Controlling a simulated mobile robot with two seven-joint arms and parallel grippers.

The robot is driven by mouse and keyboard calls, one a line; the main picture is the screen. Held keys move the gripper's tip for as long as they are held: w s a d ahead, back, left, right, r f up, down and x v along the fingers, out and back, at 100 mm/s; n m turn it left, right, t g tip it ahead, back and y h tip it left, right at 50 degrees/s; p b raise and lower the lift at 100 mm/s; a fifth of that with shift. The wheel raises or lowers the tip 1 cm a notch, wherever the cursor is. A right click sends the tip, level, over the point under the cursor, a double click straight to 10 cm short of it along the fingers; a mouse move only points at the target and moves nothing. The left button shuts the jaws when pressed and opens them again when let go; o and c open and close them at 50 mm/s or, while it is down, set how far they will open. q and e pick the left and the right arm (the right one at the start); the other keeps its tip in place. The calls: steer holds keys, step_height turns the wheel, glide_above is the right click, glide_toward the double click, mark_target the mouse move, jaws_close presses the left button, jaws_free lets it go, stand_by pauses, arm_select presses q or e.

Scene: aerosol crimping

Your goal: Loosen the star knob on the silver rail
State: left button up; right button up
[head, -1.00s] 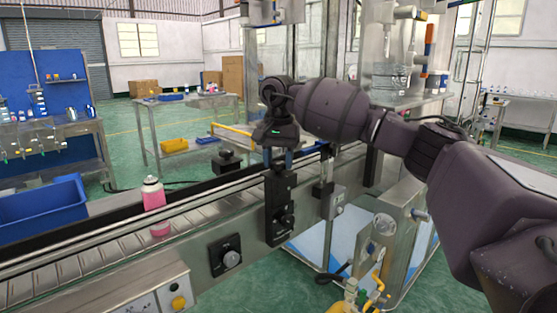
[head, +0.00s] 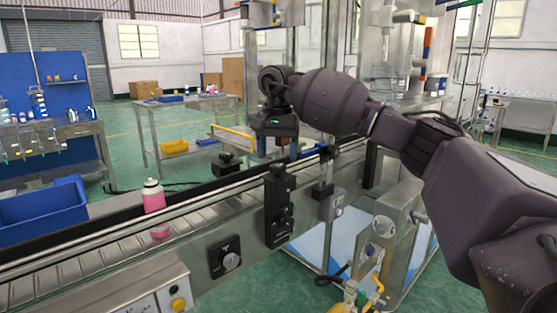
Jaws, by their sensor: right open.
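The silver rail (head: 110,232) runs along the conveyor's near side. A black upright bracket (head: 279,215) is mounted on its front, with dark knob-like parts on its face and a small black top (head: 278,169). Which part is the star knob is too small to tell. My right gripper (head: 283,155) points down, open and empty, above and slightly behind the bracket's top in the picture, apparently apart from it. Its fingertips are small and partly hard to make out. My left gripper is out of view.
A pink bottle with a white cap (head: 154,205) stands on the conveyor at left. A black dial (head: 225,257) sits on the conveyor's front. A second post with a black clamp (head: 328,152) and grey box (head: 334,204) stands just right of the bracket. A blue bin (head: 42,210) is at far left.

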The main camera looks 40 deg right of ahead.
mark_target(278, 166)
step_height(278, 166, up, 8)
steer(key=shift+p, duration=0.4)
steer(key=shift+f, duration=0.15)
stand_by(0.3)
